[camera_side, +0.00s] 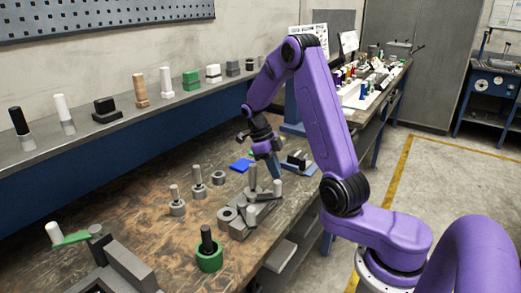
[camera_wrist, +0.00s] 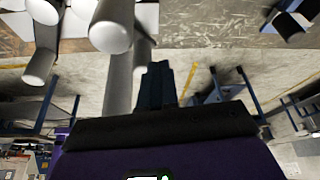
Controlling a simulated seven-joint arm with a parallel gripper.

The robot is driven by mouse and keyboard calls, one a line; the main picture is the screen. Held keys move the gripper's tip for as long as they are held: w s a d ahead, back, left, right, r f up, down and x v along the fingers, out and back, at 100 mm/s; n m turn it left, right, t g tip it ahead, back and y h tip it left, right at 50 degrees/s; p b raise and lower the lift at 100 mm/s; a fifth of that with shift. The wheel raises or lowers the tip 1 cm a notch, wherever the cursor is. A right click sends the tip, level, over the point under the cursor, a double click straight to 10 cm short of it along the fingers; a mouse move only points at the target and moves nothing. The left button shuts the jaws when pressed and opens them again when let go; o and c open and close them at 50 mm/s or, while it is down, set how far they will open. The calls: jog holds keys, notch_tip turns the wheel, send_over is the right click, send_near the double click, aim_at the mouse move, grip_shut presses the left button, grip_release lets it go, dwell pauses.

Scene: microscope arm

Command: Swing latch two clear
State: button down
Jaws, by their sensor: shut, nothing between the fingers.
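A grey latch fixture (camera_side: 238,230) stands on the wooden bench, with upright pins and flat latch arms on it. I cannot tell which latch is number two. My gripper (camera_side: 273,170) points down above the fixture's far right end, close to a short pin (camera_side: 277,187); I cannot tell whether it touches. Left of it stands a taller pin (camera_side: 253,178). In the wrist view my gripper (camera_wrist: 157,72) is shut and empty, with its dark blue fingers together. Just left of them are a large grey pin (camera_wrist: 112,28) and a long grey bar (camera_wrist: 118,82).
Grey pegs (camera_side: 176,202) and a green cup with a black peg (camera_side: 209,254) stand left and in front of the fixture. A shelf (camera_side: 110,129) with several blocks and pegs runs along the wall.

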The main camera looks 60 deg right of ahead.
jog(key=w+d+r, duration=0.4)
jog(key=w+r, duration=0.1)
jog(key=r, duration=0.4)
jog(key=shift+w+d, duration=0.25)
jog(key=shift+d, duration=0.15)
jog(key=shift+r, duration=0.1)
jog(key=s+a+r+n+t+h, duration=0.1)
jog(key=s+a+n+t, duration=0.1)
jog(key=a+n, duration=0.85)
jog(key=s+a+n+t, duration=0.1)
jog(key=s+a+n, duration=0.2)
jog(key=a+n, duration=0.75)
jog(key=s+a+f+n+y, duration=0.1)
jog(key=s+a+n, duration=0.1)
jog(key=s+n, duration=0.9)
jog(key=s+a+f+n+t+y, duration=0.1)
jog(key=s+a+n, duration=0.1)
jog(key=s+n, duration=1)
jog(key=shift+a+f+n+t, duration=0.3)
jog(key=shift+f+n, duration=0.1)
jog(key=shift+n, duration=0.8)
